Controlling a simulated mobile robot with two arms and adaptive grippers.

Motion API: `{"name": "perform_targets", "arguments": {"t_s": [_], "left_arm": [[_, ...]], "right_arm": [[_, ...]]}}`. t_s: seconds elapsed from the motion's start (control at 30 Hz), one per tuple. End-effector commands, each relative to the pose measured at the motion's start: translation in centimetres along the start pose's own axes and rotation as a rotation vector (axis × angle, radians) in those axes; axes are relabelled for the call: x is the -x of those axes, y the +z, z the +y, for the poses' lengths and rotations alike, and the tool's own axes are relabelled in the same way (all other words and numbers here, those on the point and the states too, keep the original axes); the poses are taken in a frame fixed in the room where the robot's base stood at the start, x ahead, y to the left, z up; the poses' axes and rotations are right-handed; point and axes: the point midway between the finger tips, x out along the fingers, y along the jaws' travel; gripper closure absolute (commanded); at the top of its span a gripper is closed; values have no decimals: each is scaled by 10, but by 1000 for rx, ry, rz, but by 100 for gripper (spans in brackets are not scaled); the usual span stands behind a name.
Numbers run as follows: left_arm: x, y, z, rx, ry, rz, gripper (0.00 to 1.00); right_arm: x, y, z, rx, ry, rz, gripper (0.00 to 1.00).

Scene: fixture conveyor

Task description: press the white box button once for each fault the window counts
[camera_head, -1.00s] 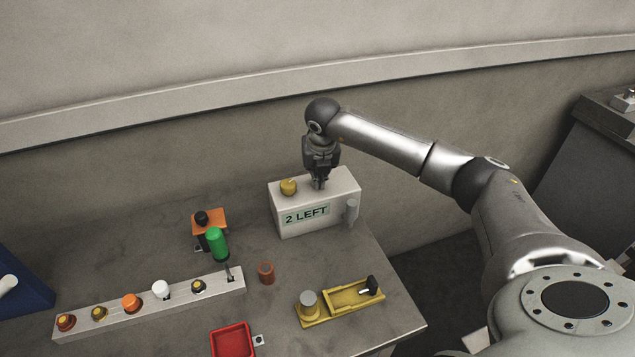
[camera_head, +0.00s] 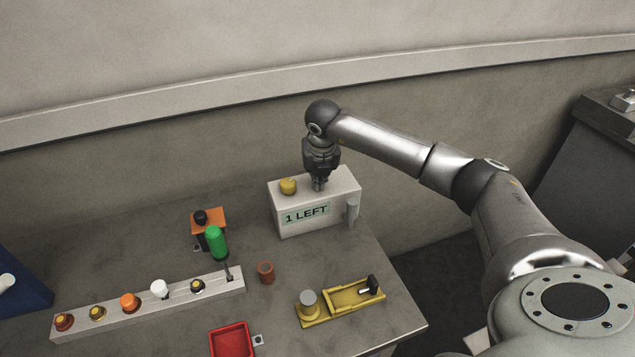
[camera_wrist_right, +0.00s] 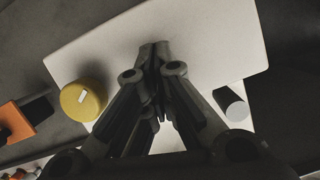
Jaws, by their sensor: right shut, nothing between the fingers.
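The white box (camera_head: 282,224) stands upright on the grey table. The window (camera_head: 306,215) on its front face reads "1 LEFT". A yellow knob (camera_head: 288,186) sits on its top at the left, and a grey cylinder (camera_head: 352,212) is at its right side. My right gripper (camera_head: 319,187) is shut and empty, pointing down at the middle of the box top. In the right wrist view the shut fingertips (camera_wrist_right: 155,50) are over the white top and hide what lies beneath them. I cannot tell whether they touch the button. My left gripper is out of view.
A light strip (camera_head: 140,312) with several coloured knobs lies to the left.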

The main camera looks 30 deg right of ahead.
Motion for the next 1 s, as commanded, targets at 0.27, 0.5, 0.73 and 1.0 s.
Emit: {"name": "perform_targets", "arguments": {"t_s": [0.27,0.5,0.73,1.0], "left_arm": [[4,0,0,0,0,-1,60],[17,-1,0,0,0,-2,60],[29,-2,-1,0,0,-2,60],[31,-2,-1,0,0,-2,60]], "right_arm": [[6,1,0,0,-1,2,100],[28,8,0,0,0,1,100],[51,16,0,0,0,1,100],[57,17,0,1,-1,2,100]]}}
